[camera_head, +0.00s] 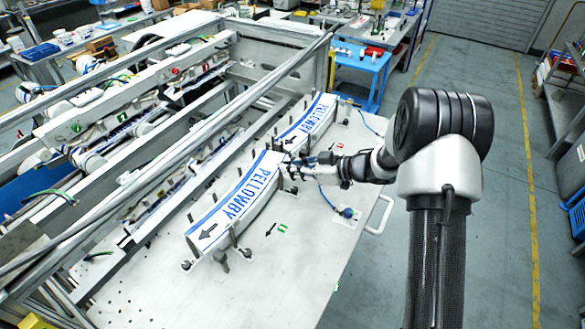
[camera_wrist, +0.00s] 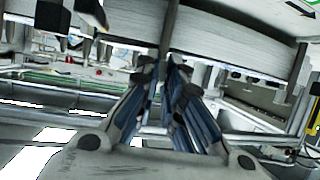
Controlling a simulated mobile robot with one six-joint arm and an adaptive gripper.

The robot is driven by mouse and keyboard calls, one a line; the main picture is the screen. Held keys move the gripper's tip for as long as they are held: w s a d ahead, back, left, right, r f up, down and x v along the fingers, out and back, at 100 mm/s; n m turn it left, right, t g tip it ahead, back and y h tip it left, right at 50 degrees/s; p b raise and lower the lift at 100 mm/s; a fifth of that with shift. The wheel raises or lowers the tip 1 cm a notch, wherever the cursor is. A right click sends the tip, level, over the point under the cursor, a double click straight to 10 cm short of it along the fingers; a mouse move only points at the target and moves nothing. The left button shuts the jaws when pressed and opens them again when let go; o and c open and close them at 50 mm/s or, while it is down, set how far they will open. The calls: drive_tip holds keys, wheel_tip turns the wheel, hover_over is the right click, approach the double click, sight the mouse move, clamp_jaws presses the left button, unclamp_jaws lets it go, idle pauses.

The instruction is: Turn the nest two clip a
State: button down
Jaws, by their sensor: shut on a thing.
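Two curved stacks of white labels with blue edging and the word PELLOWBY lie on the pale plate: a near label stack (camera_head: 236,205) and a far label stack (camera_head: 306,122). Dark upright clips stand around them; one stands at the near stack's front (camera_head: 233,238). I cannot read which nest is number two. My gripper (camera_head: 290,166) reaches in from the right, at the gap between the stacks. In the wrist view my gripper (camera_wrist: 166,68) is shut on a slim grey upright clip (camera_wrist: 169,32) against the stacked label edges. The clip's lower part is hidden between the fingers.
The pale plate (camera_head: 262,288) has free room at the front. A blue knob (camera_head: 347,212) and a white handle (camera_head: 380,214) are at its right edge. Metal rails (camera_head: 165,130) of the machine run along the left. A blue cart (camera_head: 362,70) stands behind.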

drive_tip(key=c, duration=1.7)
unclamp_jaws()
drive_tip(key=v, duration=1.2)
drive_tip(key=shift+f, duration=0.1)
